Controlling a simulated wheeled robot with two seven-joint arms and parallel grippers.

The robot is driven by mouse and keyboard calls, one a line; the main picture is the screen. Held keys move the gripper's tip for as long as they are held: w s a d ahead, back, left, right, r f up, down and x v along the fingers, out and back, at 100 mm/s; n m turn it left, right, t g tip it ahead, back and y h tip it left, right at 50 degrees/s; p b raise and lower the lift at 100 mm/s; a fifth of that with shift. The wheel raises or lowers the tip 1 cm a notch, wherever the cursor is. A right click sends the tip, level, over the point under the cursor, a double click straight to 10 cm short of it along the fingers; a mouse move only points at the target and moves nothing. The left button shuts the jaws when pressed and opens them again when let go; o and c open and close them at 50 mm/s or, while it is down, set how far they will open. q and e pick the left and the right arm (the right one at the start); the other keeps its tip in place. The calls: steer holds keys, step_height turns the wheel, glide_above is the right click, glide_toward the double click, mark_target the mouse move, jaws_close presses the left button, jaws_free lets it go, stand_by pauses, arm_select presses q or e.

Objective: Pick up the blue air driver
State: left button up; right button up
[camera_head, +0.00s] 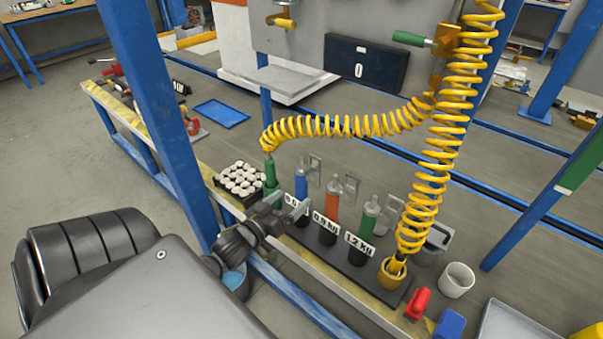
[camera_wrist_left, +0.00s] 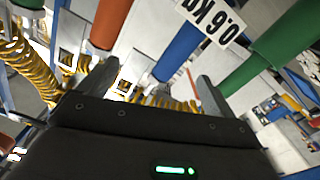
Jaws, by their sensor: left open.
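The blue air driver (camera_head: 301,180) stands upright in the dark holder row, between a green driver (camera_head: 270,176) and an orange driver (camera_head: 333,194). My left gripper (camera_head: 287,207) is open at the front of the row, low beside the blue driver and its weight label. In the left wrist view, the blue driver (camera_wrist_left: 180,48) appears between the two spread fingers, with the orange driver (camera_wrist_left: 110,22) to the left and the green one (camera_wrist_left: 285,45) to the right. I cannot tell how far the fingers reach around it. My right gripper is not in view.
A yellow coiled hose (camera_head: 345,124) runs above the row to the green driver. Another green driver (camera_head: 369,217) stands farther right. A tray of white parts (camera_head: 240,180) is left of the row. A blue post (camera_head: 165,125) rises close to my left arm.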

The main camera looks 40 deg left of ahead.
mark_target(311, 182)
arm_select(q)
steer(key=shift+w+a, duration=0.1)
steer(key=shift+w, duration=4.95)
